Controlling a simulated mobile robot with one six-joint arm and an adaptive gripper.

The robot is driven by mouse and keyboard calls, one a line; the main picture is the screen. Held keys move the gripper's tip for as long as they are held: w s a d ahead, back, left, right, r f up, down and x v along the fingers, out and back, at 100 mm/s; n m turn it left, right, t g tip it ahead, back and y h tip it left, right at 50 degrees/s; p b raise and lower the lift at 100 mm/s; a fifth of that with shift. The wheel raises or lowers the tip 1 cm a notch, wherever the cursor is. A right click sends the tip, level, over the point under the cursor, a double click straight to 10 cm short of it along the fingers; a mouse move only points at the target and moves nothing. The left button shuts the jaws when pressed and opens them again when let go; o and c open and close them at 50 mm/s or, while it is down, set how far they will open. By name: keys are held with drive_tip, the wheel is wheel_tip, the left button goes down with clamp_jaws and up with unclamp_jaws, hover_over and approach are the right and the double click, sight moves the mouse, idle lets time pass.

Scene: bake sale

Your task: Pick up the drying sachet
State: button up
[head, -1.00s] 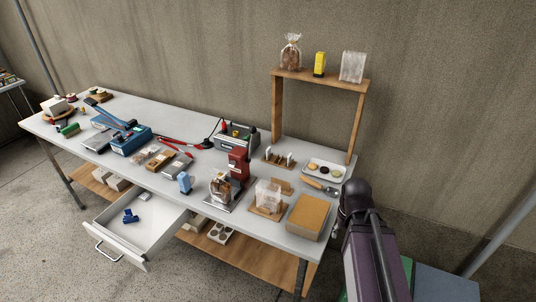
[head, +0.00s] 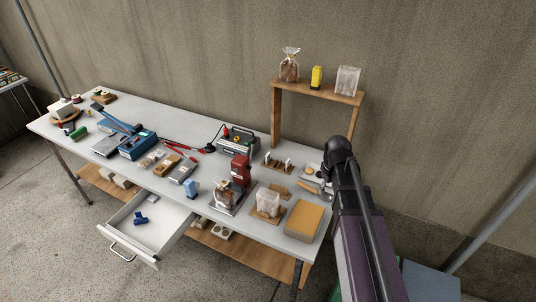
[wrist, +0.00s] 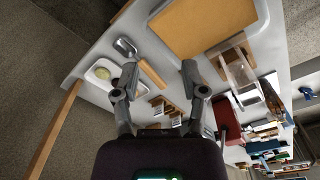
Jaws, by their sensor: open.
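A small pale packet (head: 153,198), possibly the drying sachet, lies in the open drawer (head: 168,222) under the table's front edge. It is too small to identify surely. A dark blue object (head: 140,219) lies beside it in the drawer. In the wrist view my gripper (wrist: 156,84) is open, with its two fingers spread and nothing between them. It is over the right end of the table, far from the drawer. In the head view my arm hides much of it. I cannot make out the sachet in the wrist view.
Below my gripper are a tan box (head: 304,219), a white tray (wrist: 98,73) and a scoop (wrist: 125,47). A wooden shelf (head: 318,89) with bags stands at the back right. Floor in front of the drawer is clear.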

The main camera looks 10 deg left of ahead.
drive_tip(key=w+a+n, duration=0.6)
drive_tip(key=w+n, duration=0.1)
drive_tip(key=w, duration=0.2)
drive_tip(key=w+a+n, duration=0.5)
drive_tip(key=w+n, duration=0.1)
drive_tip(key=w, duration=0.3)
drive_tip(key=n, duration=1.2)
hover_over(268, 154)
drive_tip(key=shift+a+r+g, duration=0.15)
drive_tip(key=shift+g, duration=0.15)
wheel_tip(268, 154, down, 9)
drive_tip(key=b, duration=0.8)
drive_tip(key=shift+r, duration=0.15)
drive_tip(key=shift+b, duration=0.3)
drive_tip(key=shift+f+b, duration=2.55)
drive_tip(key=shift+f, duration=0.05)
clamp_jaws()
